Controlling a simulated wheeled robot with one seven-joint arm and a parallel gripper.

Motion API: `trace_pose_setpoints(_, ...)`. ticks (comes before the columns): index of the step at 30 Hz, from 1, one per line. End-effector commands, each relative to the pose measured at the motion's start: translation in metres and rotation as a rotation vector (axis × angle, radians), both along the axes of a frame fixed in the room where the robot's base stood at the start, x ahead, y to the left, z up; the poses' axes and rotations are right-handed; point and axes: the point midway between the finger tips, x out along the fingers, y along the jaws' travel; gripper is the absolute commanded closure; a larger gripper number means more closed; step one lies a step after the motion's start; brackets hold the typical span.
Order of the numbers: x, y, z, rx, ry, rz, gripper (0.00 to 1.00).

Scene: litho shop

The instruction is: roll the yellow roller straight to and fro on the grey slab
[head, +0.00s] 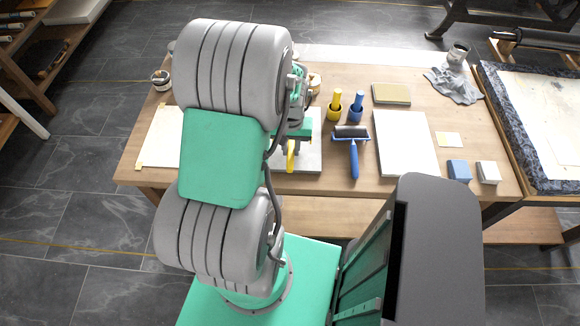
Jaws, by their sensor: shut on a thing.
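The yellow roller (291,158) shows mostly as its yellow handle, over the grey slab (312,160) near the table's front. My arm hides the rest of the roller and much of the slab's left part. My gripper (292,143) is over the slab, shut on the yellow roller, partly hidden by my arm. I cannot tell whether the roller's drum touches the slab.
Right of the slab lie a blue roller (353,150), a white board (406,143) and blue (459,171) and white (488,172) blocks. A pale sheet (159,142) lies left. A rag (455,87) lies back right.

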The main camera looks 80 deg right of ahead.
Motion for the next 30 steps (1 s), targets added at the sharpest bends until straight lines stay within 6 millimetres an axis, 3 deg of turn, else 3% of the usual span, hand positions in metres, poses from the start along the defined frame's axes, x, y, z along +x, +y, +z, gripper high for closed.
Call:
trace_pose_setpoints(18,0.032,-0.138,-0.001,-0.002,0.0,0.002,1.0)
trace_pose_setpoints(21,0.035,-0.151,0.0,-0.003,-0.001,0.002,1.0)
trace_pose_setpoints(24,0.034,-0.149,-0.011,-0.002,0.0,0.001,1.0)
trace_pose_setpoints(30,0.034,-0.149,-0.011,-0.002,0.0,0.001,1.0)
